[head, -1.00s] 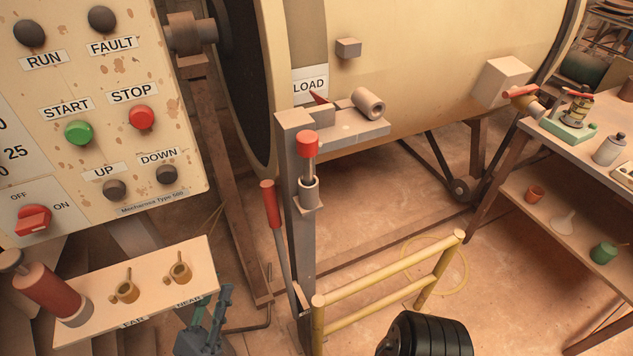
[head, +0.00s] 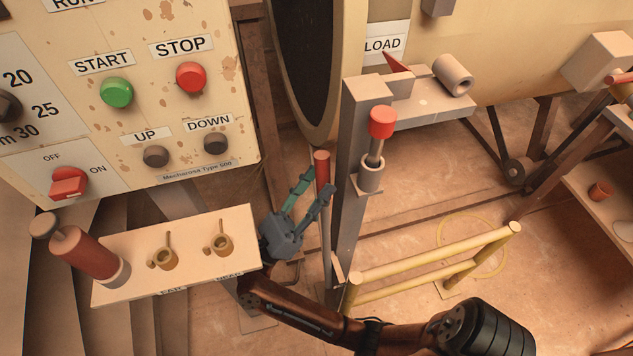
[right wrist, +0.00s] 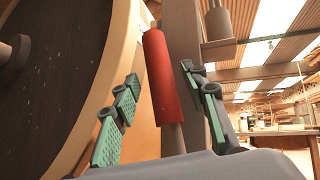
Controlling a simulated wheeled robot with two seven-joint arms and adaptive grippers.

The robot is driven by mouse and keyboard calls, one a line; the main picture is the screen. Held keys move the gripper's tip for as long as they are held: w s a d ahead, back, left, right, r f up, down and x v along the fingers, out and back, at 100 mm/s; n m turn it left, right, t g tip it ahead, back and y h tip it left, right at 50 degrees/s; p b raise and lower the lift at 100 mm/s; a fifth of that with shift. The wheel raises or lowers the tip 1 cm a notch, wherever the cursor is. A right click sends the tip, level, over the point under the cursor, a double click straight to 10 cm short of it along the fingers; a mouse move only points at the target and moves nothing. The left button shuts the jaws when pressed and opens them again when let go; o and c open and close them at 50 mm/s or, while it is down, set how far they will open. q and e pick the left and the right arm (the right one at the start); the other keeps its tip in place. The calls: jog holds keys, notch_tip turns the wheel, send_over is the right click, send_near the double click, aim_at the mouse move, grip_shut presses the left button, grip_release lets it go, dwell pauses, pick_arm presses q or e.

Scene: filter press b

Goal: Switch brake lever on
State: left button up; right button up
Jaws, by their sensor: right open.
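The brake lever, a thin grey rod with a red grip (head: 322,168), stands nearly upright beside the grey post in the head view. Its red grip also shows large in the right wrist view (right wrist: 160,80). My right gripper (head: 314,188) is open just left of the lever, with its fingers pointing up toward the red grip. In the right wrist view the green-padded fingers (right wrist: 160,95) appear on either side of the grip, with gaps on both sides. I cannot tell how deep the grip sits between them. My left gripper is not in view.
The grey post (head: 355,200) with a red-knobbed plunger (head: 382,122) stands close right of the lever. A control panel (head: 130,130) and a small shelf with valves (head: 240,275) are at left. A yellow rail (head: 435,252) is at right, and the large drum (head: 530,50) is behind.

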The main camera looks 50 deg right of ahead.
jog(key=shift+d+r, duration=0.3)
grip_shut()
dwell(0.5)
